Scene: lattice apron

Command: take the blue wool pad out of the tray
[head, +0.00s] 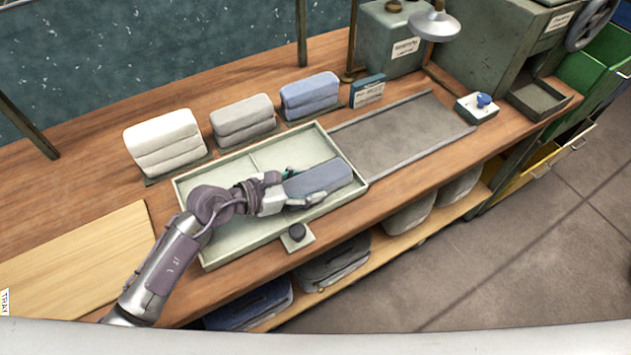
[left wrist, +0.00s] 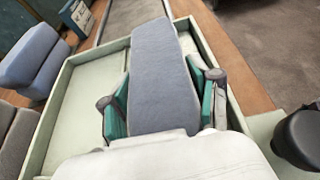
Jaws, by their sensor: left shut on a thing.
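The blue wool pad (head: 325,178) is a grey-blue block at the right end of the pale green tray (head: 222,258). My left gripper (head: 291,188) is shut on the near end of the pad, with a finger on each long side. In the left wrist view the pad (left wrist: 163,75) stretches away from my left gripper (left wrist: 165,108) and its far end overlaps the tray's far rim (left wrist: 120,42). I cannot tell whether the pad touches the tray floor. My right gripper is not in view.
Stacks of white (head: 163,143), grey (head: 243,119) and blue pads (head: 310,95) stand behind the tray. A dark knob (head: 297,231) sits at its front edge. A grey mat (head: 400,135) to the right is clear. A lamp (head: 434,25) hangs over the back.

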